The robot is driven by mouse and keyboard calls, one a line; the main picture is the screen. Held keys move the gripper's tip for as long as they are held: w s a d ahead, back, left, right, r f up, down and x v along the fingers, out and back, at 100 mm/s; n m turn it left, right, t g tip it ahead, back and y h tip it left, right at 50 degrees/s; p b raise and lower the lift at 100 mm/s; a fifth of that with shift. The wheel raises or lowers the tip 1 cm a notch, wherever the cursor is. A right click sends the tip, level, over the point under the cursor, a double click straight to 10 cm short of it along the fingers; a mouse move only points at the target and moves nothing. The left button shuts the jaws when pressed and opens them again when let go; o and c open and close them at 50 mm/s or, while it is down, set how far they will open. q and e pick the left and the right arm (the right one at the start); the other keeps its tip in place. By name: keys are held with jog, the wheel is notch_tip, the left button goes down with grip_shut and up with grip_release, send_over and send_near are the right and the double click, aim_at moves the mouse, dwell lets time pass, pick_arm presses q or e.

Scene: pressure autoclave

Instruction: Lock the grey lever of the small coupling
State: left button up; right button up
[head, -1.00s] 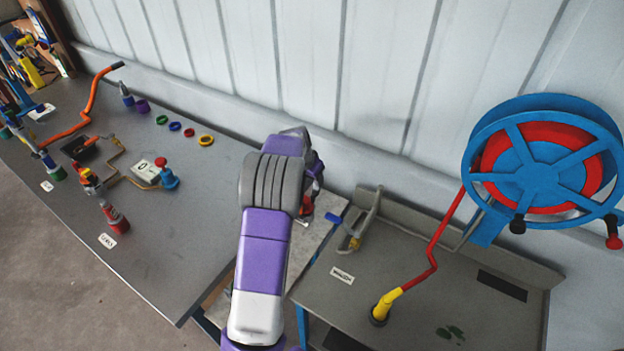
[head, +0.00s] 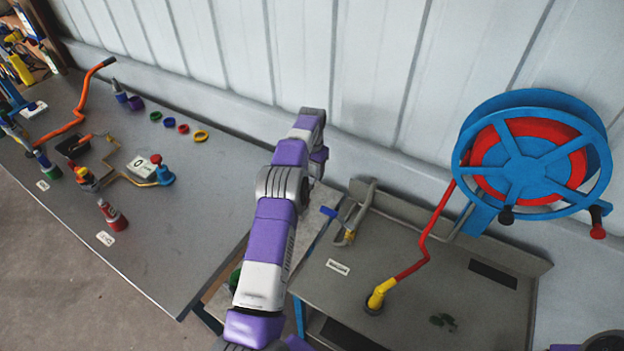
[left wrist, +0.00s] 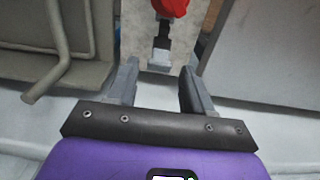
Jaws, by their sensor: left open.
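In the left wrist view, a red part (left wrist: 172,7), possibly of the small coupling, shows at the top edge, cut off by the frame. A dark grey piece (left wrist: 161,42) sits just below it on a pale mottled plate (left wrist: 138,32); I cannot tell whether this is the grey lever. My left gripper (left wrist: 160,72) is open, its fingers apart with nothing between them, and it points toward the plate. In the head view, my left arm hides the coupling area, and the fingers do not show. My right gripper is not in view.
A grey bench with a bent pipe (head: 358,220) and a red hose with a yellow end (head: 377,295) stands right of my arm, below a blue hose reel (head: 535,160). The left table (head: 195,215) holds bottles, rings and an orange hose. The wall is close behind.

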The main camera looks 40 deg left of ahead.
aim_at(312, 178)
pick_arm(q)
jog(key=shift+f, duration=2.25)
jog(key=shift+c, duration=0.5)
grip_shut()
